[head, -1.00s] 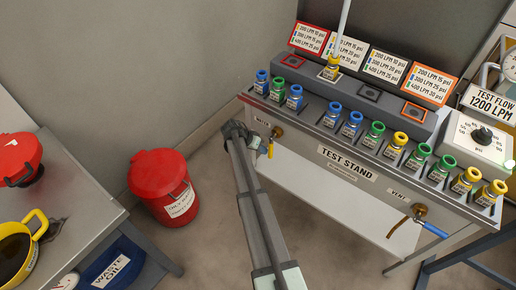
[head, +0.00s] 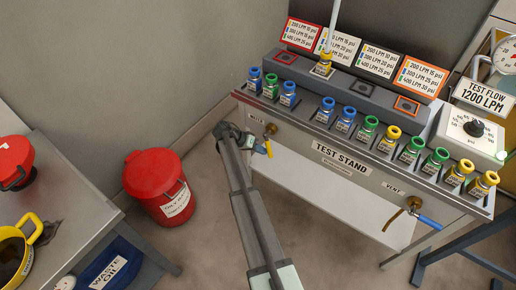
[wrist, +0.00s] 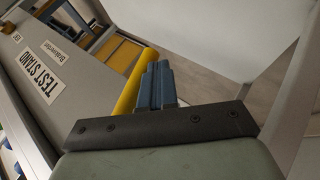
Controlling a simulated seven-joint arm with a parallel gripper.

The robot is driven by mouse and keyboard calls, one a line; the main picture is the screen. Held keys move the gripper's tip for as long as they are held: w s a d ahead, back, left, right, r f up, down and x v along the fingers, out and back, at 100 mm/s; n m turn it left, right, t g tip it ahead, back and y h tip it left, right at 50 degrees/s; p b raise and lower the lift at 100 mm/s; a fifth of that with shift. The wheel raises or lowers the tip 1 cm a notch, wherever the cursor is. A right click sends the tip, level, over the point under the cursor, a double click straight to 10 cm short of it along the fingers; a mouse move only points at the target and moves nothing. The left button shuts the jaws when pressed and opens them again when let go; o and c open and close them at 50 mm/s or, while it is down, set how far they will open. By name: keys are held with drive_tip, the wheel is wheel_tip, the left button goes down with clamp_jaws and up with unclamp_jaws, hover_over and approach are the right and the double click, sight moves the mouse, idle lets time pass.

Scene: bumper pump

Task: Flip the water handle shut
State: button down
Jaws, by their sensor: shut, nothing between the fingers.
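The water valve (head: 270,129) is a brass fitting at the left end of the test stand's front panel, under a partly covered WATER label. Its brass spout (head: 268,147) hangs down; a yellow tube, probably this spout, shows in the wrist view (wrist: 132,84). My gripper (head: 260,149) is right beside the valve, to the left of the spout in the head view. In the wrist view my gripper (wrist: 155,86) has its blue-grey fingers together with nothing between them, close against the yellow tube. I cannot make out the water handle apart from the fingers, nor tell whether they touch it.
The test stand (head: 340,155) carries several colored bottles along its ledge. A vent valve (head: 413,204) with a blue handle (head: 430,222) is on the right of the panel. A red bin (head: 158,187) stands on the floor at left, beside a grey table (head: 75,205).

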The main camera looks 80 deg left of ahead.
drive_tip(key=w+d+r+n+t+h, duration=0.3)
drive_tip(key=w+d+r+t+h, duration=0.1)
drive_tip(key=w+d+r+t, duration=0.1)
drive_tip(key=shift+w+d+r+t, duration=0.3)
drive_tip(key=shift+w+d+t, duration=0.5)
drive_tip(key=shift+t, duration=0.2)
idle(0.5)
idle(0.3)
drive_tip(key=s+a+f, duration=0.2)
drive_tip(key=s+f, duration=0.5)
drive_tip(key=s, duration=0.2)
drive_tip(key=shift+s+f, duration=0.15)
drive_tip(key=shift+s, duration=0.2)
